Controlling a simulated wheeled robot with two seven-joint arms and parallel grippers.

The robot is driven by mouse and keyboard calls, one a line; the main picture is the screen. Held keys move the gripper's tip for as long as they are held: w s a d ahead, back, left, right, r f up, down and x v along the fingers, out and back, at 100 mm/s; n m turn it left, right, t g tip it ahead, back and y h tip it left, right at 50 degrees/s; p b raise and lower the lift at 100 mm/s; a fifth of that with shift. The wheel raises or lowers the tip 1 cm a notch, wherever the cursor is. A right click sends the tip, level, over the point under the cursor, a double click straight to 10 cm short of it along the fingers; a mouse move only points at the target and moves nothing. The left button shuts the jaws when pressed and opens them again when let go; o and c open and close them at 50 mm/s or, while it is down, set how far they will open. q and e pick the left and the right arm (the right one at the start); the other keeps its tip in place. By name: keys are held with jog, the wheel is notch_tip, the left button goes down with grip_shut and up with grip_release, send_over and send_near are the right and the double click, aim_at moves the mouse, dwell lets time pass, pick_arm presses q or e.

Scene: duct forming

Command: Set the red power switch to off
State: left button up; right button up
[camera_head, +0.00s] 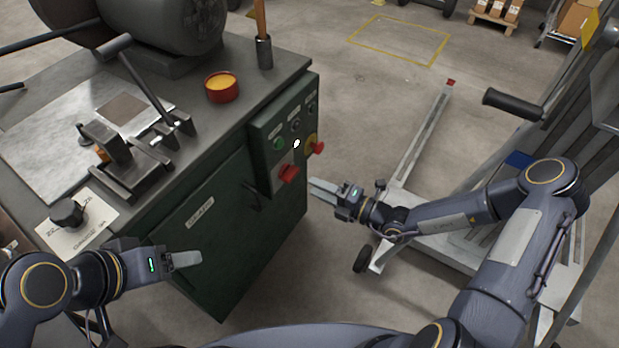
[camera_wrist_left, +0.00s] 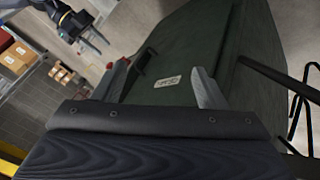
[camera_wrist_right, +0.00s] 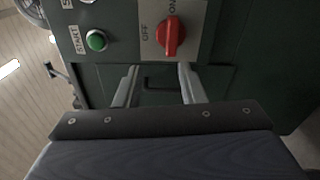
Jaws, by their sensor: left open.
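The red power switch (camera_head: 289,173) is on the lower part of the green control panel, on the cabinet's side. In the right wrist view the switch (camera_wrist_right: 171,36) sits on a pale plate marked OFF and ON, its handle lined up with the ON mark. My right gripper (camera_head: 322,191) is just right of the switch in the head view, apart from it. Its two fingers (camera_wrist_right: 158,86) are spread and empty, below the switch in its wrist view. My left gripper (camera_head: 190,260) is open and empty in front of the cabinet; its fingers (camera_wrist_left: 160,85) are spread.
A green START button (camera_wrist_right: 96,40) is beside the switch plate. A red stop knob (camera_head: 317,148) projects from the panel's right side. The bench top (camera_head: 250,85) carries a clamp and a red tin (camera_head: 221,87). A grey lifting cart (camera_head: 430,130) stands right, with floor between.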

aim_at(294, 177)
jog(key=shift+m+t, duration=0.4)
jog(key=shift+m, duration=0.5)
jog(key=w+a, duration=0.2)
jog(key=w+a+f+b, duration=0.1)
jog(key=a, duration=0.1)
jog(key=w+a+b, duration=0.1)
jog(key=w+a, duration=0.1)
jog(key=shift+w+f, duration=0.3)
jog(key=shift+f, duration=0.1)
grip_shut()
